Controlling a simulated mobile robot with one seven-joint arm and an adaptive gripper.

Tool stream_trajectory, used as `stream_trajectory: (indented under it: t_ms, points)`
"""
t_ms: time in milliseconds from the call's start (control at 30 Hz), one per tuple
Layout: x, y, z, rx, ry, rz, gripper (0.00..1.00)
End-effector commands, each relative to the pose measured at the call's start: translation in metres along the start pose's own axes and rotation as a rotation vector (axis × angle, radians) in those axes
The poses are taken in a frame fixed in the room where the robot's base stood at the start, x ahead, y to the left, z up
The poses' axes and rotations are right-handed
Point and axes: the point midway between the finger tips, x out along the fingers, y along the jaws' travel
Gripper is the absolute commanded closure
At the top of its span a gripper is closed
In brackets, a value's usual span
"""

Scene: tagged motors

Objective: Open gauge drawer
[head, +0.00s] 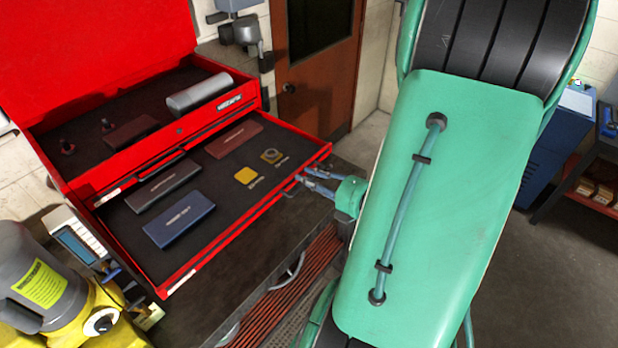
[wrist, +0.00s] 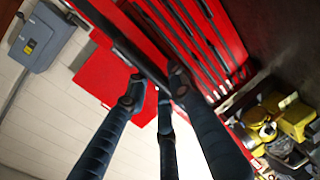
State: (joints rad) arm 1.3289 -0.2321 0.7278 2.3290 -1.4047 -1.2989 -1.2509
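The red tool chest (head: 222,118) stands on the left in the head view with its lid up. One wide drawer (head: 225,240) is pulled out. It holds flat cases, a yellow square item (head: 246,176) and a small round gauge-like item (head: 271,156). My gripper (head: 306,182) is at the right part of the drawer's front, close to its handle (head: 291,189). In the wrist view my gripper's dark fingers (wrist: 157,88) are spread apart beside a dark bar and the red chest. Contact with the handle cannot be made out.
A yellow and grey machine (head: 45,290) stands at the lower left. A dark bench top (head: 245,265) lies under the drawer. A brown door (head: 318,85) is behind. A shelf with boxes (head: 592,190) and a blue cabinet (head: 555,140) are at the right; floor there is clear.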

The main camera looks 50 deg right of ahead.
Motion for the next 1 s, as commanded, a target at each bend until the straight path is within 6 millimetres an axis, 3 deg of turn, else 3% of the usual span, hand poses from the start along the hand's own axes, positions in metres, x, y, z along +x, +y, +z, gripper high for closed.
stream_trajectory:
  t_ms: [567,1000]
  points:
    - [-0.006,0.001,0.001,-0.002,-0.001,0.003,0.73]
    - [-0.039,0.001,0.001,-0.001,-0.003,0.003,0.73]
